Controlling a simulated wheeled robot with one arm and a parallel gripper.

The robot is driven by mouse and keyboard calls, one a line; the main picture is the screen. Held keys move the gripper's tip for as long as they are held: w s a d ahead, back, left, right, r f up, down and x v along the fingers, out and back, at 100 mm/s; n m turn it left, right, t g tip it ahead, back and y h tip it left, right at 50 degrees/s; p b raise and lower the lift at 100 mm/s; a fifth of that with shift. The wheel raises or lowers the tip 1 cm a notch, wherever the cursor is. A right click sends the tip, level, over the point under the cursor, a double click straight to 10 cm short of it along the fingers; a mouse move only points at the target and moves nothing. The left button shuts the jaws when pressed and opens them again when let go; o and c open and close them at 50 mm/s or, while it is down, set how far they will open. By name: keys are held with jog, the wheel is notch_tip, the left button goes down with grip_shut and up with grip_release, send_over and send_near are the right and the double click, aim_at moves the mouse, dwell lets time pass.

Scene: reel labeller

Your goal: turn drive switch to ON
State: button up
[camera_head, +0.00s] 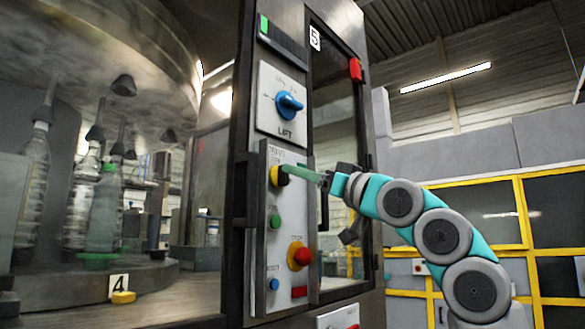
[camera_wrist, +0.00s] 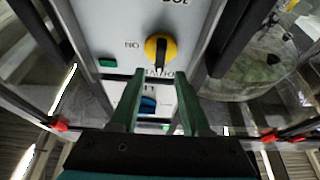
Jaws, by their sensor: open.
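The drive switch (camera_head: 279,175) is a yellow round base with a black handle on the grey control panel (camera_head: 263,240), below the blue lift knob (camera_head: 289,105). In the wrist view the switch (camera_wrist: 153,45) lies just past my fingertips, roughly centred between them. Its black handle points down in that picture, toward the lift knob (camera_wrist: 148,104). A label reading like "NO" is beside it. My gripper (camera_head: 290,171) has green fingers, which also show in the wrist view (camera_wrist: 161,75). They are apart with nothing held. I cannot tell whether they touch the switch.
Below the switch are a green button (camera_head: 276,221), a red emergency button on yellow (camera_head: 302,256) and a blue button (camera_head: 274,284). A dark door handle (camera_head: 243,190) stands left of the panel. Bottles (camera_head: 104,215) stand in the machine at left.

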aim_at(282, 176)
jog(key=shift+p+x, duration=0.35)
jog(key=shift+x, duration=1.15)
jog(key=shift+c, duration=0.3)
grip_shut()
